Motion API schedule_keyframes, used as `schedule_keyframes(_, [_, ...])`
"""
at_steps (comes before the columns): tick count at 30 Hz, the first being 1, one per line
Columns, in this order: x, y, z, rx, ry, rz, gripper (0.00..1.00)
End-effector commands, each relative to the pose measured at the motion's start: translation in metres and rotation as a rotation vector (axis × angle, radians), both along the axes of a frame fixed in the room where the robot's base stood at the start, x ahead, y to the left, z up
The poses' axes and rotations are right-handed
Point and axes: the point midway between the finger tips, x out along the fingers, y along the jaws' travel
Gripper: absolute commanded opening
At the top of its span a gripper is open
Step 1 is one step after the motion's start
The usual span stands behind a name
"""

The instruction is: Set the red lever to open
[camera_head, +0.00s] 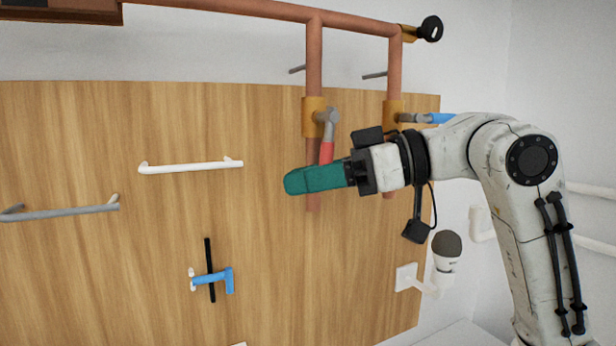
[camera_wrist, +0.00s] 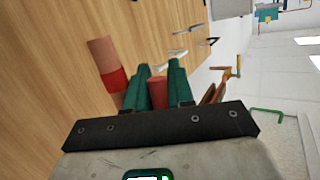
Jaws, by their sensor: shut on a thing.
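The red lever (camera_head: 326,153) hangs down from a grey valve stem on the brass fitting of the left copper pipe. My gripper (camera_head: 298,181) reaches in from the right, its teal fingers lying across the lever's lower part and hiding its end. In the wrist view, a red part of the lever (camera_wrist: 157,92) shows between the two teal fingers of the gripper (camera_wrist: 159,72), which is shut on it. The copper pipe (camera_head: 314,60) runs down behind the lever, and its lower end shows below the fingers.
A second valve with a blue handle (camera_head: 440,118) sits on the right pipe, close to my arm. A black knob (camera_head: 431,29) is at top right. White (camera_head: 190,167) and grey (camera_head: 65,212) bars and a blue handle (camera_head: 212,279) are on the wooden panel (camera_head: 100,130).

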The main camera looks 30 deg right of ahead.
Motion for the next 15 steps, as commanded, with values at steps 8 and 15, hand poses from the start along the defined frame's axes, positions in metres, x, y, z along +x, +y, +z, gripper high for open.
schedule_keyframes(8, [0.0005, -0.0005, 0.001, 0.003, -0.001, -0.002, 0.43])
schedule_keyframes(15, [0.0008, -0.0007, 0.0006, 0.003, 0.0, -0.004, 0.43])
